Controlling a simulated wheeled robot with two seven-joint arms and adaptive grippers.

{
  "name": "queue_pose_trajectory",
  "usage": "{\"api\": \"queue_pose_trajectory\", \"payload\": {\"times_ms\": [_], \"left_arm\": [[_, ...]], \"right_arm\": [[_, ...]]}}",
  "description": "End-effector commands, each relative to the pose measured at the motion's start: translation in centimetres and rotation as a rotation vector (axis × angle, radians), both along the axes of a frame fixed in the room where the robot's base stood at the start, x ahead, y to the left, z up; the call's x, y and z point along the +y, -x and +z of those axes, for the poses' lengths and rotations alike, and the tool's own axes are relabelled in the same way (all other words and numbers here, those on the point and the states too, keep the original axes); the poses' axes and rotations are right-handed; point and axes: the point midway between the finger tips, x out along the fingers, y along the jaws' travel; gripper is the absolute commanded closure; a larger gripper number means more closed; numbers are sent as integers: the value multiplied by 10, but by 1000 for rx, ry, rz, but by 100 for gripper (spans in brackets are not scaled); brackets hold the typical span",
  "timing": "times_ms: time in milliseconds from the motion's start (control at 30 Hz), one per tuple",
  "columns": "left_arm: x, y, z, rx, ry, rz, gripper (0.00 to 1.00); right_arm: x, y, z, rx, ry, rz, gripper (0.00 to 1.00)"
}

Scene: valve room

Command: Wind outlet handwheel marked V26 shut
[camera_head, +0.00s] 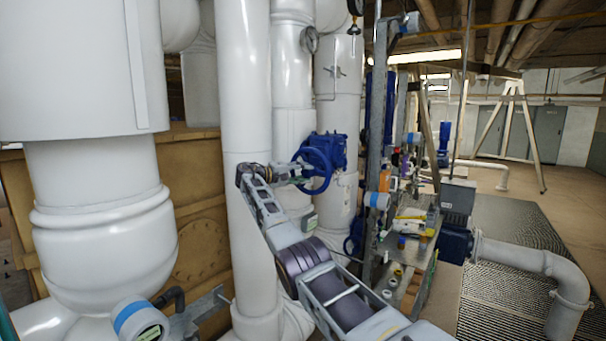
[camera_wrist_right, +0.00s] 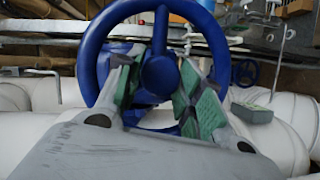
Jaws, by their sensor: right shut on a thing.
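A blue handwheel (camera_head: 329,172) sits on a blue valve body (camera_head: 333,148) on the white pipework, right of centre in the head view. My right gripper (camera_head: 297,174) reaches it from the front left. In the right wrist view the handwheel (camera_wrist_right: 160,75) fills the upper middle, with its rim, hub and a spoke showing. The green-padded fingers of my right gripper (camera_wrist_right: 160,98) stand on both sides of the hub area, shut on the wheel. The exact contact is partly hidden. I cannot read a V26 mark. My left gripper is out of view.
Thick white pipes (camera_head: 245,120) stand close on the left and behind the wheel. Another blue handwheel (camera_head: 352,245) is lower down. A small tag (camera_head: 309,222) hangs below the valve. A cluttered cart (camera_head: 415,240) stands to the right, with open floor (camera_head: 500,180) beyond.

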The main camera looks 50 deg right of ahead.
Motion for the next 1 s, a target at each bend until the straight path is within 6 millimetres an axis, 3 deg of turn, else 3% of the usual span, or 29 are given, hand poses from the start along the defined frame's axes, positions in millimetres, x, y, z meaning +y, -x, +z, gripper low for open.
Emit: {"api": "queue_pose_trajectory", "payload": {"times_ms": [300, 333, 500, 1000], "left_arm": [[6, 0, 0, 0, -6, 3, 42], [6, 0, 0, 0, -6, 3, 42], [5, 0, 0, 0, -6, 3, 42], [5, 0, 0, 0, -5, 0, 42]], "right_arm": [[0, 0, -3, -2, -5, -2, 100], [0, 0, -3, -2, -5, -2, 60], [0, 0, -2, -1, -3, -1, 42], [7, -3, 0, -2, -2, 0, 42]]}}
